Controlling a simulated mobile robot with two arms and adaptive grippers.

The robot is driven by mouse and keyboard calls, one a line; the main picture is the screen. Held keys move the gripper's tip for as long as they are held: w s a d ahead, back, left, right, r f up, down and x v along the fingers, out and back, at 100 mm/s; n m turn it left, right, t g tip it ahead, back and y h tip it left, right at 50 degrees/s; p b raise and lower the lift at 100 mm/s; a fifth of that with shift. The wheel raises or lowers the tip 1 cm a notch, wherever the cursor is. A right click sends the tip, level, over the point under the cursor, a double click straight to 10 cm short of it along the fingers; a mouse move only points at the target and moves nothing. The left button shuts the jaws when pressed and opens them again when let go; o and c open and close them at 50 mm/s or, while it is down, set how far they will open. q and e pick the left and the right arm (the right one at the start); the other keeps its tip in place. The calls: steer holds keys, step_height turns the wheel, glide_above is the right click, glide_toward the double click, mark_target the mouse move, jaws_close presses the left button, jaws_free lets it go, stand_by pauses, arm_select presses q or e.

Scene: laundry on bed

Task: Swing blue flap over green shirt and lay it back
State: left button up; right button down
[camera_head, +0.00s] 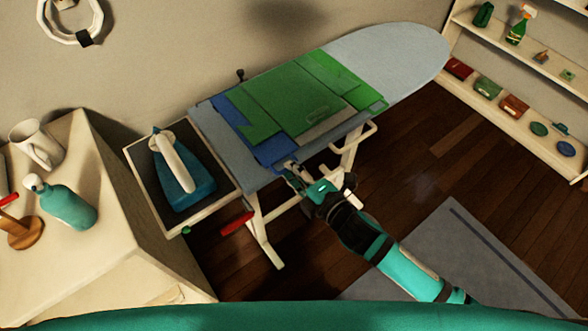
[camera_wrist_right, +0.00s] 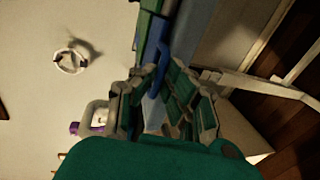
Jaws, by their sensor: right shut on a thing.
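The green shirt (camera_head: 292,98) lies spread flat over a folding board on the ironing board. The blue flap (camera_head: 270,151) shows along the shirt's left side and at its near left corner, lying low against the ironing board. My right gripper (camera_head: 291,170) is at the near corner of the blue flap, shut on its edge. In the right wrist view, the blue flap (camera_wrist_right: 161,62) runs down between the fingers of the right gripper (camera_wrist_right: 158,92). A grey panel (camera_head: 327,125) shows at the shirt's near edge. My left gripper is not in view.
The ironing board (camera_head: 385,55) has bare surface at its rounded far right end. A teal iron (camera_head: 180,178) stands on the tray at its left end. A side table (camera_head: 120,215) with a mug and bottle is at left. Shelves (camera_head: 520,95) stand at right.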

steer(key=shift+r, duration=0.1)
stand_by(0.3)
steer(key=r+m+p, duration=0.1)
steer(key=m+p, duration=0.1)
steer(key=r+m+y+p, duration=0.1)
steer(key=m+p, duration=0.1)
steer(key=r+m+y+p, duration=0.1)
steer(key=m+p, duration=0.1)
steer(key=shift+w+d+r+g, duration=0.15)
steer(key=shift+d+r+g, duration=0.05)
steer(key=shift+r+g, duration=0.2)
steer(key=w+d+r+m+t+y+b, duration=0.1)
steer(key=d+m+b, duration=0.4)
steer(key=m, duration=1.1)
steer(key=shift+w+d+r+t+y, duration=0.15)
steer(key=shift+w+r+t+y, duration=0.3)
steer(key=shift+w+y, duration=0.75)
steer(key=shift+w+r, duration=0.1)
steer(key=shift+w, duration=0.05)
steer(key=c, duration=1.4)
jaws_free()
steer(key=shift+r, duration=0.1)
